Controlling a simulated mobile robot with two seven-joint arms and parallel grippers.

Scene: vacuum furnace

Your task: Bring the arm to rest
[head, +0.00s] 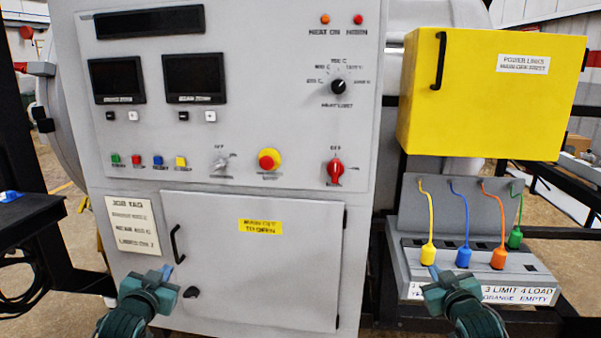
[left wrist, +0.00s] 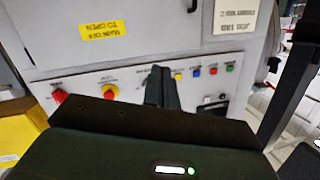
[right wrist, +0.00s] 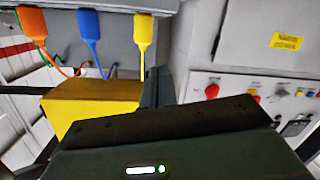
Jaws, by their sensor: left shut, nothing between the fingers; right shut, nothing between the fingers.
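My left gripper (head: 166,274) is in front of the lower left of the grey furnace cabinet (head: 240,190), near the closed cabinet door (head: 270,260). Its fingers are together and empty, as the left wrist view (left wrist: 158,88) also shows. My right gripper (head: 433,274) is in front of the link rack (head: 520,270), just below the yellow plug (head: 428,253). Its fingers are together and empty, as the right wrist view (right wrist: 157,90) also shows. I cannot tell from the pictures how far either gripper is from the surfaces behind it.
A yellow power links box (head: 500,110) is at the upper right, above the blue plug (head: 463,257), orange plug (head: 498,258) and green plug (head: 514,238). The cabinet carries a red knob (head: 335,170) and an emergency button (head: 268,160). A dark frame stands at the left.

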